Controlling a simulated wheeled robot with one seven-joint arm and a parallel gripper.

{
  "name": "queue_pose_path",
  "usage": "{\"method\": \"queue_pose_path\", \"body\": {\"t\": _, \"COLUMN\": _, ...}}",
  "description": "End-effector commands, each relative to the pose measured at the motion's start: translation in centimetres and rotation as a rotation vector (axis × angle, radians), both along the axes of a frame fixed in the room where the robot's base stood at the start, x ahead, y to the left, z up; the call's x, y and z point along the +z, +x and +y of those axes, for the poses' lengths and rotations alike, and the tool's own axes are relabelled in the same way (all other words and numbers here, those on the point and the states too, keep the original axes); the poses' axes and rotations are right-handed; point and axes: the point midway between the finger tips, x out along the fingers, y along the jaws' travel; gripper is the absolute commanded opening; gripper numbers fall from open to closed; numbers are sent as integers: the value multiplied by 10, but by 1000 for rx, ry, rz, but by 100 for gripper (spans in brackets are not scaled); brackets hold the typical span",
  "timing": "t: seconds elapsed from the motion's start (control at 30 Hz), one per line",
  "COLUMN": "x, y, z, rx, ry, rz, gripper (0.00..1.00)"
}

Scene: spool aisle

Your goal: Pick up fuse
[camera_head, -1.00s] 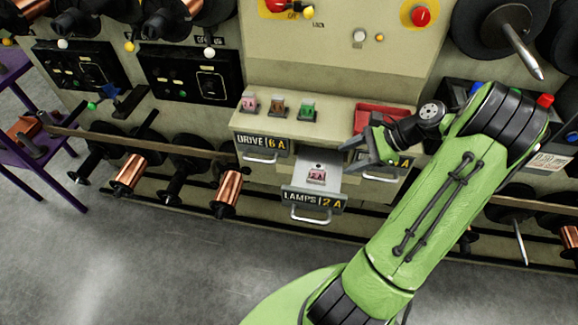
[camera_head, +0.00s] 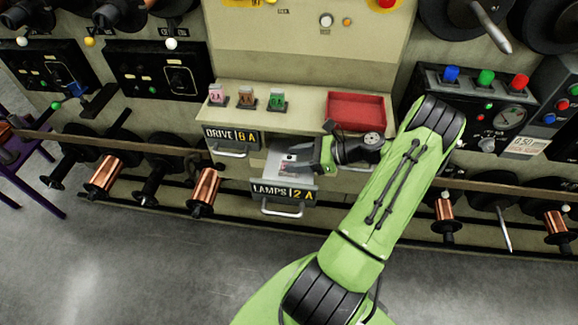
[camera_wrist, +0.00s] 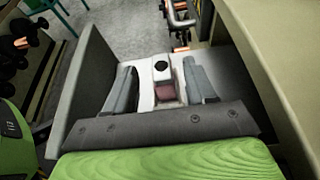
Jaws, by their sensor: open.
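The open LAMPS 2 A drawer (camera_head: 285,193) sticks out below the ledge. The fuse, a small pinkish block (camera_wrist: 167,92), lies in it on a pale floor beside a dark round spot. My gripper (camera_head: 295,163) reaches into the drawer from the right in the head view and partly hides the fuse. In the wrist view my gripper (camera_wrist: 162,82) is open, with one grey finger on each side of the fuse. A gap shows between the fuse and each finger. The drawer's side wall (camera_wrist: 82,85) shows at left.
On the ledge above stand a pink fuse (camera_head: 217,95), a brown fuse (camera_head: 247,97) and a green fuse (camera_head: 278,101). A red tray (camera_head: 356,108) sits at the ledge's right. The DRIVE 6 A drawer (camera_head: 232,138) is at the upper left.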

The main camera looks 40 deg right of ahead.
Motion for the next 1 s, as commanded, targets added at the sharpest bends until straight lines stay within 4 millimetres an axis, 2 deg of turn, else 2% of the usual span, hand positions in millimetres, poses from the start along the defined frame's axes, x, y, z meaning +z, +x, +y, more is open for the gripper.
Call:
{"method": "queue_pose_path", "body": {"t": 0.1, "x": -13, "y": 20, "z": 13, "rx": 5, "ry": 1, "rz": 0, "gripper": 55}}
{"method": "queue_pose_path", "body": {"t": 0.2, "x": -17, "y": 30, "z": 21, "rx": 3, "ry": 2, "rz": 0, "gripper": 55}}
{"method": "queue_pose_path", "body": {"t": 0.47, "x": -16, "y": 33, "z": 22, "rx": 0, "ry": 1, "rz": -1, "gripper": 54}}
{"method": "queue_pose_path", "body": {"t": 0.8, "x": -16, "y": 33, "z": 22, "rx": 0, "ry": 1, "rz": -1, "gripper": 2}}
{"method": "queue_pose_path", "body": {"t": 1.0, "x": -16, "y": 33, "z": 22, "rx": 0, "ry": 1, "rz": -2, "gripper": 0}}
